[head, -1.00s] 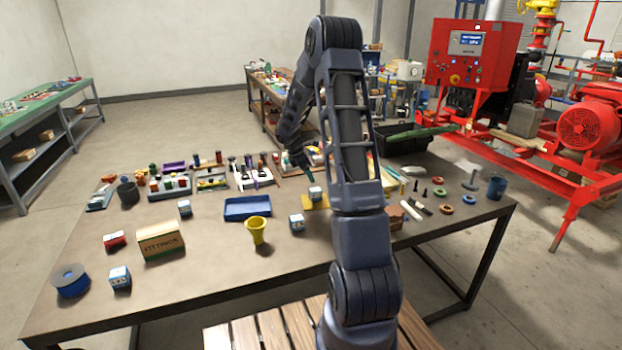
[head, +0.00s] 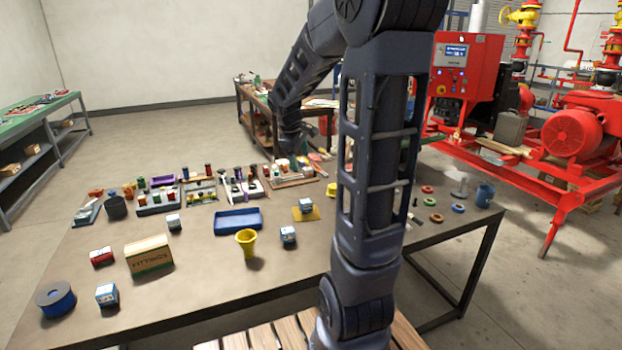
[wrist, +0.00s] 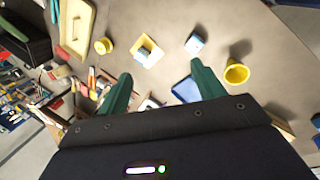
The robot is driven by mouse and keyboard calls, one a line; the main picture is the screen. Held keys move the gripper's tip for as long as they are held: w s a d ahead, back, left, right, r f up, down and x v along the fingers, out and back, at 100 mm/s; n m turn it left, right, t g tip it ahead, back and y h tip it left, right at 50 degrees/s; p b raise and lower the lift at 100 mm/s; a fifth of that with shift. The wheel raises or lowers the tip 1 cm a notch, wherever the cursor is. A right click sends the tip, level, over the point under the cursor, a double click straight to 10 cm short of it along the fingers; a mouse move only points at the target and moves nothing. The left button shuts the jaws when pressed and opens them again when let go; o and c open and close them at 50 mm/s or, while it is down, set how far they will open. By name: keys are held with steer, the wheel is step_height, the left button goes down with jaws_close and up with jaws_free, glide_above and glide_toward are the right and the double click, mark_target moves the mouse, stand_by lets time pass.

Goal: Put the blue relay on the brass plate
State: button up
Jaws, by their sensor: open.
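A small blue-and-white block, which looks like the blue relay (head: 305,204), sits upright on the yellow brass plate (head: 298,217). In the wrist view the relay (wrist: 142,54) also rests within the plate (wrist: 152,44). My gripper (wrist: 160,72) is open, with its two green fingers spread and nothing between them. It is above the table and apart from the relay. In the head view the fingertips cannot be made out clearly. Similar blue-and-white blocks stand off the plate, one just in front of it (head: 288,236) and another near the tray (head: 174,222).
A blue tray (head: 238,228) and a yellow cup (head: 246,244) stand left of the plate. A cardboard box (head: 150,256), a red block (head: 102,256) and a blue spool (head: 56,300) are farther left. Racks of small parts line the back edge. Coloured rings lie at right.

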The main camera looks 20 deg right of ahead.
steer(key=s+a+r+m+t+y, duration=0.1)
steer(key=s+a+r+m, duration=0.1)
steer(key=s, duration=0.9)
steer(key=s+a+r+m+t+y, duration=0.1)
steer(key=s+m, duration=0.5)
steer(key=s, duration=0.6)
steer(key=a+r+y, duration=0.1)
steer(key=a, duration=0.1)
steer(key=shift+a+m+t, duration=0.3)
steer(key=shift+a+t, duration=0.1)
